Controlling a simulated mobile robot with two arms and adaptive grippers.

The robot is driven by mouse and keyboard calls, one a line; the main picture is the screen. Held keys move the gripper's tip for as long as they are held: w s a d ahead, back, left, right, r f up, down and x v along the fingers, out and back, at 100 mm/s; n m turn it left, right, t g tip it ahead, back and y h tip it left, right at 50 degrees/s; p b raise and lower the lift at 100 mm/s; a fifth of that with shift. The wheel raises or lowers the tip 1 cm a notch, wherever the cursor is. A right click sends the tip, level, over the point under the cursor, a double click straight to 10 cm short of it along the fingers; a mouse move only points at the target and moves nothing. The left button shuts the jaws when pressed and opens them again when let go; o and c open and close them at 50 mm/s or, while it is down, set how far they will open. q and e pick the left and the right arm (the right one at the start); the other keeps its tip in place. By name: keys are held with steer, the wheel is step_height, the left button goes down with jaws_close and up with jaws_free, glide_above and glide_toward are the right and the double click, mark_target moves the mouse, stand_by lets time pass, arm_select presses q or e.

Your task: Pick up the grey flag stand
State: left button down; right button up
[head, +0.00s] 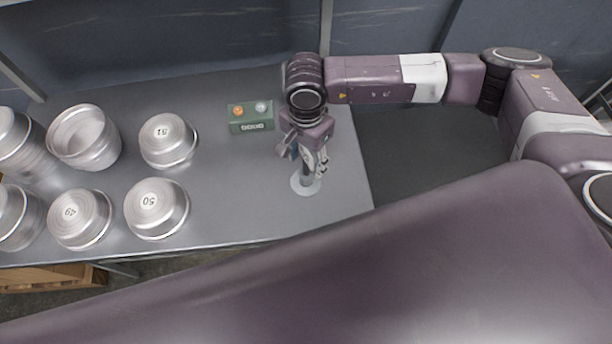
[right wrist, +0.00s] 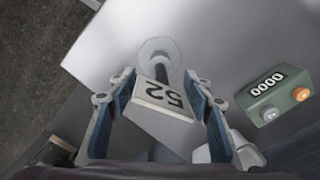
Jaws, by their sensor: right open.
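The grey flag stand has a round pale base, a dark post and a small white plate marked 52. In the head view its base (head: 304,187) rests on the grey table near the right edge, and my right gripper hides much of the rest. In the right wrist view the plate (right wrist: 160,97) shows between the fingers, with the base beyond. My right gripper (head: 312,167) is open and points down over the stand. In the right wrist view its fingers (right wrist: 160,88) lie on either side of the post and plate; contact is not visible. My left gripper is not in view.
A green box (head: 250,117) with two knobs and a display stands left of my right gripper. Several metal pans, including pan 50 (head: 157,208) and pan 51 (head: 168,140), stand on the left of the table (head: 235,195). Bare table lies between them and the stand.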

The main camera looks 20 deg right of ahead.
mark_target(306, 171)
step_height(306, 171, down, 4)
steer(key=shift+s+p, duration=0.1)
steer(key=shift+p, duration=0.7)
steer(key=shift+f, duration=0.65)
jaws_close()
